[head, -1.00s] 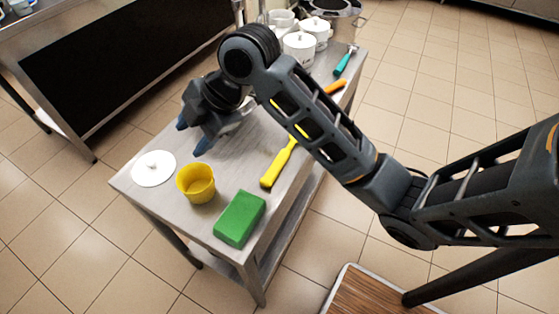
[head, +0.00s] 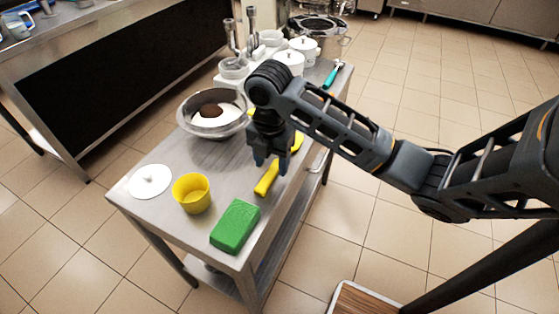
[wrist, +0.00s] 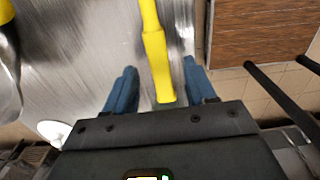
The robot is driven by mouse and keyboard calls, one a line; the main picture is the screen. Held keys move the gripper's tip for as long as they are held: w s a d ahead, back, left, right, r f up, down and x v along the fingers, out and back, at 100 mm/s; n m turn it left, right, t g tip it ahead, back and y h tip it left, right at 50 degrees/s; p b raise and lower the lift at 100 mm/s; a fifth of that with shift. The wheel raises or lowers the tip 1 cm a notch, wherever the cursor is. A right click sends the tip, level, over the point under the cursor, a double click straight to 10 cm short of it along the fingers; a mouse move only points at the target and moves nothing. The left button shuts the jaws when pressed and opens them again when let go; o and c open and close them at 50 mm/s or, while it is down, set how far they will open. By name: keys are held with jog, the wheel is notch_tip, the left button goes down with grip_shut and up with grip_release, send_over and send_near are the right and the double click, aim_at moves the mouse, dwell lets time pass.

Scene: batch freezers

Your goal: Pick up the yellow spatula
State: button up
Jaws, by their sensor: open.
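The yellow spatula (head: 266,179) lies on the metal table near its right edge; my gripper and arm hide part of it in the head view. In the wrist view its yellow handle (wrist: 157,55) runs down between the two blue fingers. My gripper (head: 271,166) is open, pointing down over the spatula, one finger on each side of the handle. In the wrist view the fingers (wrist: 157,85) stand apart from the handle.
On the table (head: 228,174) are a green block (head: 235,226), a yellow cup (head: 192,193), a white lid (head: 150,181) and a metal bowl (head: 213,127). White pots (head: 291,63) and a teal-handled tool (head: 331,76) are at the back.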

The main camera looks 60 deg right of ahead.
jog(key=shift+f, duration=1.3)
jog(key=shift+c, duration=0.4)
grip_shut()
